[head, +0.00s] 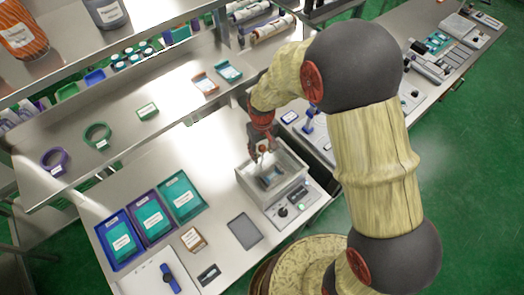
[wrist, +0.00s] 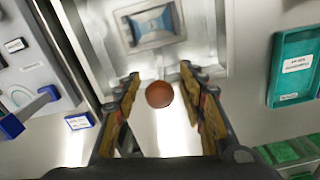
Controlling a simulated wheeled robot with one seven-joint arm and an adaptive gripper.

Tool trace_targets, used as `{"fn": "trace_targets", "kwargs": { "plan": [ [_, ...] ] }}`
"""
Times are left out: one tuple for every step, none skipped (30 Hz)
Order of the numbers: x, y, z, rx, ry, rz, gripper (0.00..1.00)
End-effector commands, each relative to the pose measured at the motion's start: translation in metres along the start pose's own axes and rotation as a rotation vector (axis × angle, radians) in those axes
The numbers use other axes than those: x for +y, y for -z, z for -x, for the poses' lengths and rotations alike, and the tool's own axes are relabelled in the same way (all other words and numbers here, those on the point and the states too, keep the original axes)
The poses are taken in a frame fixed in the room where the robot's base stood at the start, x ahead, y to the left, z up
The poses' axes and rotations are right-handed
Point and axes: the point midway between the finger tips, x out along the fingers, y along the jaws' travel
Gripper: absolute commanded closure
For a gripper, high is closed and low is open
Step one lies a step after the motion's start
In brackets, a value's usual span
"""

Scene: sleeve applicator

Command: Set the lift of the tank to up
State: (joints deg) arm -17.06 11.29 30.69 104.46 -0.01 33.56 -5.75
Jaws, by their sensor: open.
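The tank (head: 244,182) is a pale metal basin on the bench, with a blue piece (head: 271,175) low inside it. In the wrist view the tank (wrist: 200,45) is at the top, with the blue piece (wrist: 152,26) in its middle. A round reddish-brown knob (wrist: 159,94) shows between my fingers; its stem is hidden, and I cannot tell whether the lift is up or down. My gripper (head: 262,147) is over the tank's back side. In the wrist view my gripper (wrist: 160,72) is open, its fingers on either side of the knob, with visible gaps.
A control panel with a green-lit button (head: 300,206) is at the tank's front. Teal, purple and blue trays (head: 180,197) lie to its left, and a grey plate (head: 245,231) lies in front. A device with blue-tipped levers (head: 308,125) stands to the right. Shelves (head: 60,85) rise behind.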

Motion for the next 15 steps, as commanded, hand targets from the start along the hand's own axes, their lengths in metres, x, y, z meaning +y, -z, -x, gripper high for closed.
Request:
{"fn": "trace_targets", "kwargs": {
  "plan": [
    [0.0000,0.0001,-0.0006,0.000,0.000,0.000,0.60],
    [0.0000,0.0001,-0.0007,0.000,0.000,0.000,0.60],
    [0.0000,0.0001,-0.0008,0.000,0.000,0.000,0.60],
    [0.0000,0.0001,-0.0007,0.000,0.000,0.000,0.60],
    [0.0000,0.0001,-0.0006,0.000,0.000,0.000,0.60],
    [0.0000,0.0000,-0.0006,0.000,0.000,0.000,0.60],
    [0.0000,0.0000,-0.0006,0.000,0.000,0.000,0.60],
    [0.0000,0.0000,-0.0006,0.000,0.000,0.000,0.61],
    [0.0000,0.0000,-0.0006,0.000,0.000,0.000,0.64],
    [0.0000,0.0000,-0.0006,0.000,0.000,0.000,0.65],
    [0.0000,0.0000,-0.0006,0.000,0.000,0.000,0.67],
    [0.0000,0.0000,-0.0006,0.000,0.000,0.000,0.69],
    [0.0000,0.0000,-0.0005,0.000,0.000,0.000,0.71],
    [0.0000,0.0000,-0.0005,0.000,0.000,0.000,0.73],
    [0.0000,-0.0001,-0.0005,0.000,0.000,0.000,0.75]
  ]
}}
